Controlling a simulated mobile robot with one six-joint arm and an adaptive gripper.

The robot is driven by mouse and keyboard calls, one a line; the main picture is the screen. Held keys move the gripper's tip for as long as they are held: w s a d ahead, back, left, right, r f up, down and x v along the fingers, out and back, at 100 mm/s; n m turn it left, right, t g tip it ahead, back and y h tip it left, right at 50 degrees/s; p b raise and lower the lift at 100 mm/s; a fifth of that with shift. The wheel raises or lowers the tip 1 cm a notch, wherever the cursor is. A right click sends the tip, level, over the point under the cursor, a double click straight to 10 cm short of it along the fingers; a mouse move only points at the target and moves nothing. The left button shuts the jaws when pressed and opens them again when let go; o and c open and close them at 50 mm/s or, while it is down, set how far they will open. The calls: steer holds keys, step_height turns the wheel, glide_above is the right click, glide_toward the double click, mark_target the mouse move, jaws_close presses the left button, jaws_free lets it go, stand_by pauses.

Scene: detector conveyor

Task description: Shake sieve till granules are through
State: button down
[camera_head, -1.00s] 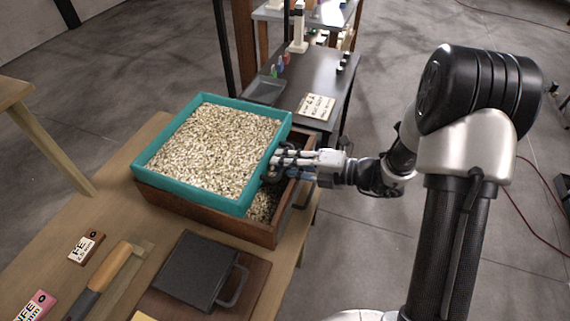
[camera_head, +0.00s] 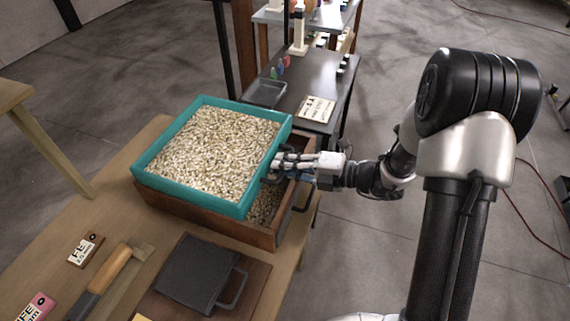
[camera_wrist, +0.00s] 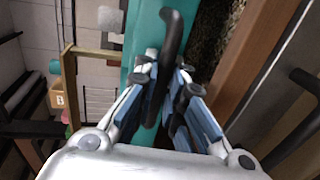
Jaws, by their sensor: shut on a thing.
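The teal sieve (camera_head: 243,208) is a square frame filled with pale granules (camera_head: 215,148). It sits over the wooden box (camera_head: 208,214), offset to the left, so the box's right side shows. Granules also lie in the box beneath. My gripper (camera_head: 277,166) is at the sieve's right side. In the wrist view my gripper (camera_wrist: 163,90) is shut on the dark handle (camera_wrist: 170,40) of the sieve, whose teal wall shows behind it (camera_wrist: 136,30). The mesh under the granules is hidden.
A dark flat plate with a handle (camera_head: 200,272) lies on the table in front of the box. A wooden-handled tool (camera_head: 110,280) and labelled tags (camera_head: 85,249) lie at left. A dark conveyor (camera_head: 320,84) with a grey tray (camera_head: 265,92) stands behind.

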steer(key=p+v, duration=0.2)
steer(key=f+p+v, duration=0.1)
steer(key=p+v, duration=0.1)
steer(key=v, duration=0.1)
steer(key=shift+s+d, duration=0.1)
steer(key=shift+d, duration=0.2)
steer(key=c, duration=1.9)
jaws_free()
steer(key=shift+c, duration=0.2)
steer(key=shift+d, duration=0.15)
steer(key=v, duration=1.2)
